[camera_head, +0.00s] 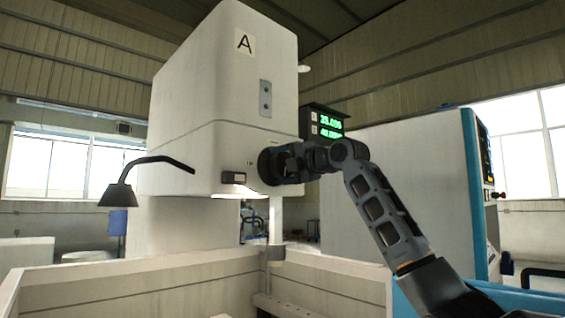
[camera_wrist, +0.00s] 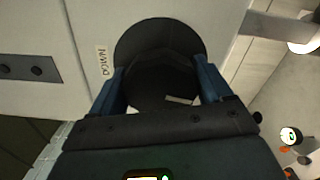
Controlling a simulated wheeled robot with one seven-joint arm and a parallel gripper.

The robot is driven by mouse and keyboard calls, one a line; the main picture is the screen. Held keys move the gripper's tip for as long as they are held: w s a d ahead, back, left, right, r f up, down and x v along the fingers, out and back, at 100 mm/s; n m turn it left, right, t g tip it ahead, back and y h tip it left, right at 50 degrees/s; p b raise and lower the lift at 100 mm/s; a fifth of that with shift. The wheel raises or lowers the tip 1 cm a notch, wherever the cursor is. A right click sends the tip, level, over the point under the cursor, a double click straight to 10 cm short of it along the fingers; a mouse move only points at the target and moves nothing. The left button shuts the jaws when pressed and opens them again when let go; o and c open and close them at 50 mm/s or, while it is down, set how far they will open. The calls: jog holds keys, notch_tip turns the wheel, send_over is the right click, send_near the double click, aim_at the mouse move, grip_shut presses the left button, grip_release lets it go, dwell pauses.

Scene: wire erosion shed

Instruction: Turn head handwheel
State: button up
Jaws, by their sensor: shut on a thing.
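The head handwheel (camera_head: 267,166) is a dark round wheel on the face of the white machine head (camera_head: 225,90), which is marked "A". In the wrist view the handwheel (camera_wrist: 160,50) is a black disc next to a "DOWN" label (camera_wrist: 103,62). My gripper (camera_wrist: 160,88) is shut on the handwheel, with one blue finger on each side of its dark middle part. In the head view my gripper (camera_head: 283,164) meets the wheel from the right, and its fingers hide part of it.
A readout (camera_head: 327,126) with green digits stands behind my arm. A black lamp (camera_head: 118,194) on a bent arm sticks out to the left. Pale tank walls (camera_head: 130,285) run below the head. A white and blue cabinet (camera_head: 410,160) stands to the right.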

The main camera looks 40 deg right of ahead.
jog(key=m+p, duration=0.1)
jog(key=m, duration=0.2)
jog(key=shift+m, duration=0.4)
jog(key=m+p, duration=0.1)
jog(key=m, duration=0.2)
jog(key=shift+f+m, duration=0.1)
jog(key=shift+m, duration=0.2)
jog(key=m+p, duration=0.1)
jog(key=m, duration=0.2)
jog(key=shift+f+m+p, duration=0.15)
jog(key=shift+m+p, duration=0.35)
jog(key=shift+m, duration=1)
jog(key=o, duration=1)
jog(key=shift+s+d+b, duration=0.1)
jog(key=shift+s+b, duration=0.9)
jog(key=shift+s, duration=2.9)
